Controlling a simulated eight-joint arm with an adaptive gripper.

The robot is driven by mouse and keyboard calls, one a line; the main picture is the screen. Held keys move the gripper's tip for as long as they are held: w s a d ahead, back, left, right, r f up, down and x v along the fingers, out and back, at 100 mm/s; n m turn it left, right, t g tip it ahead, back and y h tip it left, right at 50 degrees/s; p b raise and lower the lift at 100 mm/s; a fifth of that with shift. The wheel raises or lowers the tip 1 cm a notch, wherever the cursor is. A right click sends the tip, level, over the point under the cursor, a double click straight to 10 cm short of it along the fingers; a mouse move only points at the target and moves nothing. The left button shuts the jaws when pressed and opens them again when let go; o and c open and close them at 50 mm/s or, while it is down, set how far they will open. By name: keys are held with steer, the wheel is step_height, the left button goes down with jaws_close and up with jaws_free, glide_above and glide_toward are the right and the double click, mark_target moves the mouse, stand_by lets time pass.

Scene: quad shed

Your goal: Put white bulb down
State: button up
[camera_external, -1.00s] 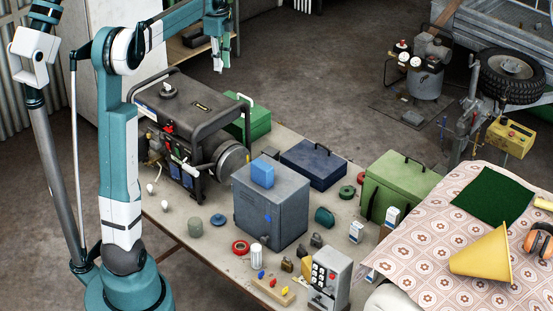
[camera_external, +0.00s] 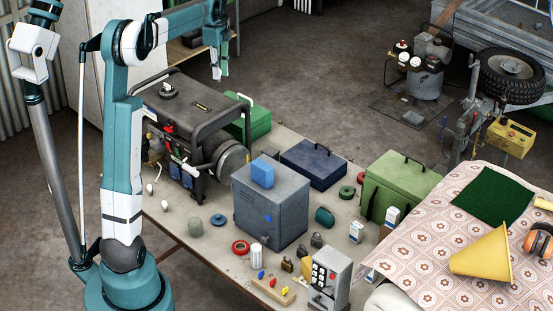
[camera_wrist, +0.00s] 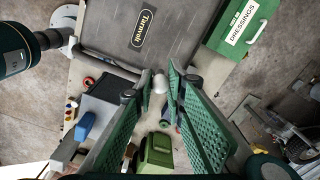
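My gripper (camera_external: 219,73) is high above the far side of the workbench, beyond the generator. In the wrist view its two green fingers close in on a small white bulb (camera_wrist: 159,82), which sits between the fingertips (camera_wrist: 158,86). The bulb's lower part is partly hidden, and the external view is too small to show it clearly. Two other white bulbs stand on the bench's near left part, one at the left (camera_external: 150,189) and one nearer the front (camera_external: 164,206).
The black generator (camera_external: 198,102) stands at the bench's left end, with a green dressings box (camera_wrist: 243,24) behind it. A grey cabinet (camera_external: 270,205) with a blue block, a dark blue case (camera_external: 313,165) and a green toolbox (camera_external: 398,180) crowd the middle. Bare bench shows around the two bulbs.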

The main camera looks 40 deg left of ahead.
steer(key=shift+f, duration=0.1)
steer(key=shift+f, duration=2.8)
steer(key=shift+f, duration=2.1)
steer(key=shift+f, duration=0.15)
steer(key=o, duration=0.7)
steer(key=shift+c, duration=0.2)
step_height(320, 180, up, 12)
steer(key=shift+r, duration=0.2)
